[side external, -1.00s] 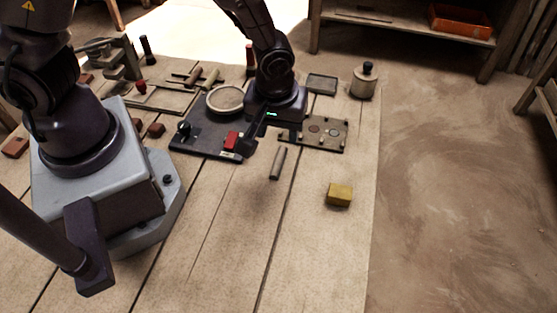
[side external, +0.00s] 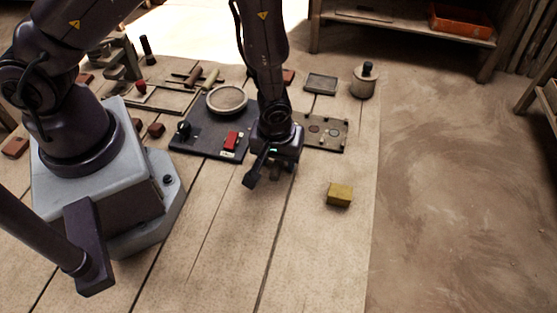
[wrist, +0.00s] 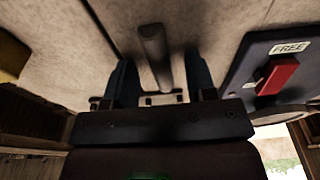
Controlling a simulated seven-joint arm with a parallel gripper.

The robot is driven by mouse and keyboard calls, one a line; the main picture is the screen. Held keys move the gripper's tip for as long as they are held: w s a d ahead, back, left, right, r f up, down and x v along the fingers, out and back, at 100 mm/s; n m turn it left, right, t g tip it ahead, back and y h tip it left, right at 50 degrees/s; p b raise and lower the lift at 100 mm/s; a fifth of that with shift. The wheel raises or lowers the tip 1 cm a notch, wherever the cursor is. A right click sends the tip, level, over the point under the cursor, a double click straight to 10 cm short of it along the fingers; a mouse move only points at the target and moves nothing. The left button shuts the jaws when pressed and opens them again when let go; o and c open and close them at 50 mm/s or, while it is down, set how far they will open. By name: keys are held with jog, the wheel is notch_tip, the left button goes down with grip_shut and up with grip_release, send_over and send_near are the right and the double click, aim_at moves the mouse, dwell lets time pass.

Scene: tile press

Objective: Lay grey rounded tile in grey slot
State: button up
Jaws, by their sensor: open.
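A long grey piece with a rounded end (wrist: 154,48) lies on the table; it is the only piece near the jaws, and I take it as the grey rounded tile. My gripper (side external: 270,174) is low over it in the side view and mostly hides it. In the wrist view my gripper (wrist: 160,75) is open, with one finger on each side of the piece and gaps to both. A dark plate with round marks (side external: 328,132) lies just behind and right of my gripper, partly hidden by it. I cannot tell which recess is the grey slot.
A dark panel (side external: 206,140) with a red block (side external: 231,140) and a round pale dish (side external: 227,98) stands left of my gripper. A yellow block (side external: 340,195) lies to the right. A lidded pot (side external: 364,83) stands behind.

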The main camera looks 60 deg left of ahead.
jog(key=shift+c, duration=0.2)
grip_shut()
